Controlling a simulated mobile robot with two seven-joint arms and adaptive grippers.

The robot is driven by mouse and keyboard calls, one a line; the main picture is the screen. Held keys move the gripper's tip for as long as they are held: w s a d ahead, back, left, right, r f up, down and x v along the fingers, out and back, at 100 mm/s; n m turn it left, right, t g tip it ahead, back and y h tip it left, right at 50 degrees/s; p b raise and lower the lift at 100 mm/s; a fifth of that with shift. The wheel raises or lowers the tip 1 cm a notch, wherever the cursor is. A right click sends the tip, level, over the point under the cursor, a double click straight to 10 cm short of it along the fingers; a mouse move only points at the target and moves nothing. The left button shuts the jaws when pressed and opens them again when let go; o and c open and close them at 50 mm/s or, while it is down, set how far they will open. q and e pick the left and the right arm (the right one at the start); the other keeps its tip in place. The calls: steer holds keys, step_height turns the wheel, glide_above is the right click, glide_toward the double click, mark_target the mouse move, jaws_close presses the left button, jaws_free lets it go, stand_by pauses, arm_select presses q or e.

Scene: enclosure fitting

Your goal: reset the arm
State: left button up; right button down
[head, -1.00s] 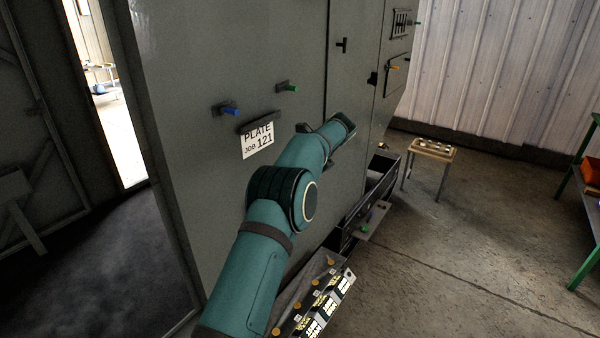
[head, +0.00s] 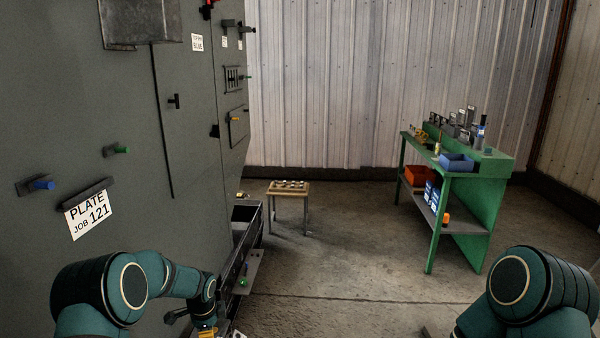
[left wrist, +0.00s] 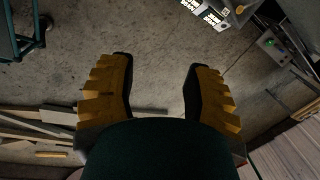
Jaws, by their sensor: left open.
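My left arm (head: 135,285) comes in at the bottom left of the head view, bent at the elbow, with its forearm reaching right. My left gripper (left wrist: 157,62) shows in the left wrist view with its two yellow and black fingers spread apart. Nothing is between them, and bare concrete floor lies behind. In the head view only a bit of yellow shows at the bottom edge by that wrist. My right arm (head: 535,290) is bent at the bottom right of the head view. Its gripper is out of view.
A large grey enclosure (head: 130,180) with a job plate card (head: 89,214) stands close on the left. A small stool-like stand (head: 289,188) and a green workbench (head: 478,200) stand farther back. Open floor (head: 350,265) lies between. Planks (left wrist: 35,130) show in the left wrist view.

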arm_select(q)
steer(key=s+d+f+n+h+b, duration=0.2)
steer(key=s+d+f+n, duration=0.2)
steer(key=s+d+f, duration=0.25)
steer(key=s+d+f+n+b, duration=0.1)
steer(key=s+d+f+n, duration=0.1)
steer(key=s, duration=0.5)
steer(key=s+d+f+n+h+b, duration=0.1)
steer(key=s+d+f+n, duration=0.1)
steer(key=s+d+n, duration=0.2)
steer(key=s+d+f+n+h+b, duration=0.1)
steer(key=s+n, duration=0.5)
steer(key=s, duration=0.6)
steer(key=shift+s+d+f+n+t+b, duration=0.35)
steer(key=shift+d+f+b, duration=0.2)
steer(key=shift+d+f, duration=0.45)
arm_select(e)
step_height(320, 180, down, 7)
steer(key=shift+s+a+f, duration=0.15)
steer(key=shift+a+f, duration=0.05)
